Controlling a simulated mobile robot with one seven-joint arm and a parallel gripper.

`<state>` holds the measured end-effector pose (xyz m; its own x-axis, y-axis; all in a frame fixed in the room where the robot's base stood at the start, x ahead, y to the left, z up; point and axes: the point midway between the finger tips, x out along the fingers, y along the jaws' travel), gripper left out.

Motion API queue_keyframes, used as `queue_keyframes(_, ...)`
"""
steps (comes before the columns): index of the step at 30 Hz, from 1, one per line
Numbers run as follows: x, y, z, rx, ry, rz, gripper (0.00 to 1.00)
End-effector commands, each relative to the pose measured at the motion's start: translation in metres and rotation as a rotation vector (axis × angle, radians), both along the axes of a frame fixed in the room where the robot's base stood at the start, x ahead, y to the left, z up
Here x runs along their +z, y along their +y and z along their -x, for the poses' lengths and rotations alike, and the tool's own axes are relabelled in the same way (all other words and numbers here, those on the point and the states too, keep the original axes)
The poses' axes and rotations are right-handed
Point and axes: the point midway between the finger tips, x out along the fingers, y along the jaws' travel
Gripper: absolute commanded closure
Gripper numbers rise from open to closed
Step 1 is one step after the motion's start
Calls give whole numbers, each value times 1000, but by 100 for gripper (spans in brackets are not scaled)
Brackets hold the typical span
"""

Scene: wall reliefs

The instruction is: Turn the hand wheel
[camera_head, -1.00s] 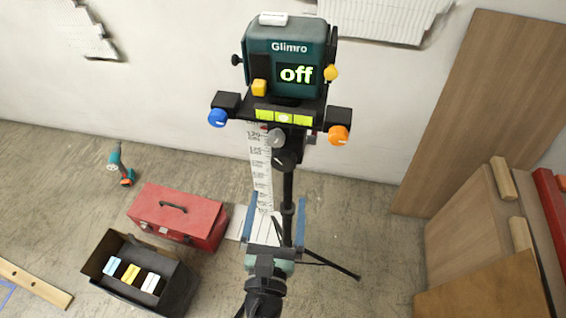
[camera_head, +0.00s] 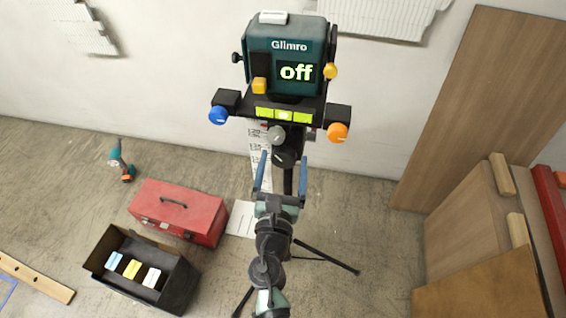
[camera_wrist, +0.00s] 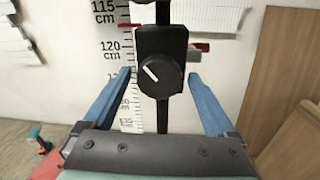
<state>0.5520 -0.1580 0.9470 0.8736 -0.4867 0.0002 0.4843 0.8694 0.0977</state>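A black round knob with a white pointer line, the likely hand wheel (camera_wrist: 160,76), sits on a black block on the tripod's column. The pointer slants toward the upper left in the wrist view. My gripper (camera_head: 284,156) is open and empty. Its two blue fingers appear to the left and right of the black knob in both views, with visible gaps in the wrist view. I cannot tell how far the tips are from it in depth.
The Glimro device (camera_head: 285,55), reading "off", tops the tripod, with a blue knob (camera_head: 218,115) and an orange knob (camera_head: 338,132) at its sides. A height scale (camera_wrist: 115,60) is on the wall behind. A red toolbox (camera_head: 180,212) and black box (camera_head: 145,270) stand lower left.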

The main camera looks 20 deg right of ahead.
Motion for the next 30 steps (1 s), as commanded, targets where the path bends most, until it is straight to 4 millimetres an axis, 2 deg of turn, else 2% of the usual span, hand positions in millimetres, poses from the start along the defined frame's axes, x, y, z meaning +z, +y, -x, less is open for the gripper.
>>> queue_keyframes(1,0,0,0,0,0,0,20)
queue_keyframes(2,0,0,0,0,0,0,25)
queue_keyframes(12,0,0,0,0,0,0,86)
queue_keyframes(22,-2,1,0,1,-26,-40,87)
queue_keyframes(30,-5,1,0,2,-123,-182,87)
